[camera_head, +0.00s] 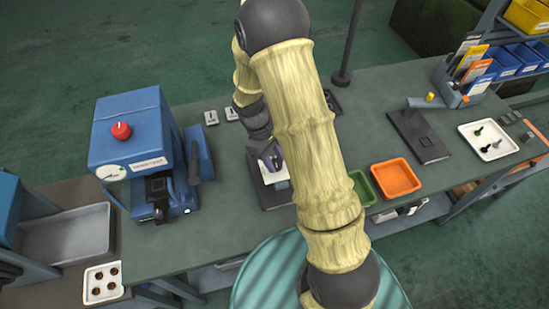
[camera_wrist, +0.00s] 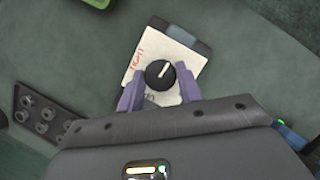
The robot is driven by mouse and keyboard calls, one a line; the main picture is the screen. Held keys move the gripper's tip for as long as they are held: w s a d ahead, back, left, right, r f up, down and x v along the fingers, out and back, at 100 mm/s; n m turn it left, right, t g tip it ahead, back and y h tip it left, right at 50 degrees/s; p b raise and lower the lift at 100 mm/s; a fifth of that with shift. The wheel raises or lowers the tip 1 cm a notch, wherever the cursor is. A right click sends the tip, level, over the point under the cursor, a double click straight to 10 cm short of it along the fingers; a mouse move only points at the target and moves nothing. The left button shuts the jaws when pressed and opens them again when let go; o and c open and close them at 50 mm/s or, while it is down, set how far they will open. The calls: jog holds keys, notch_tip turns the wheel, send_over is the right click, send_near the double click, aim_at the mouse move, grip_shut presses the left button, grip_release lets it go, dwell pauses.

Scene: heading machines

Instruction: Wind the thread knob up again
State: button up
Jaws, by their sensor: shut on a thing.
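The thread knob (camera_wrist: 158,74) is a round black dial with a white pointer line, seen in the wrist view. Its pointer aims up and slightly right in that picture. It sits on a pale plate (camera_wrist: 143,47) with red lettering, which I cannot read for certain. My gripper (camera_wrist: 161,71) has its two purple fingers on either side of the knob, shut on it. In the head view my gripper (camera_head: 270,157) is over the pale plate (camera_head: 276,178) on a dark block, and the knob itself is hidden there.
A blue machine (camera_head: 135,130) with a red knob (camera_head: 121,131) stands to the left. A green tray (camera_head: 362,188) and an orange tray (camera_head: 396,177) lie right of my arm. A white tray (camera_head: 486,148) with dark parts is farther right. Small grey blocks (camera_head: 211,118) lie behind.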

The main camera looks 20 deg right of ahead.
jog(key=shift+w+n, duration=0.1)
jog(key=shift+n, duration=0.3)
jog(key=o, duration=1)
jog(key=shift+r, duration=0.1)
jog(key=b+v, duration=0.1)
jog(key=v, duration=0.4)
jog(key=b+v, duration=0.1)
jog(key=v, duration=1.1)
jog(key=shift+s+a+r+b, duration=0.2)
jog(key=shift+s+b, duration=0.05)
jog(key=shift+b, duration=0.15)
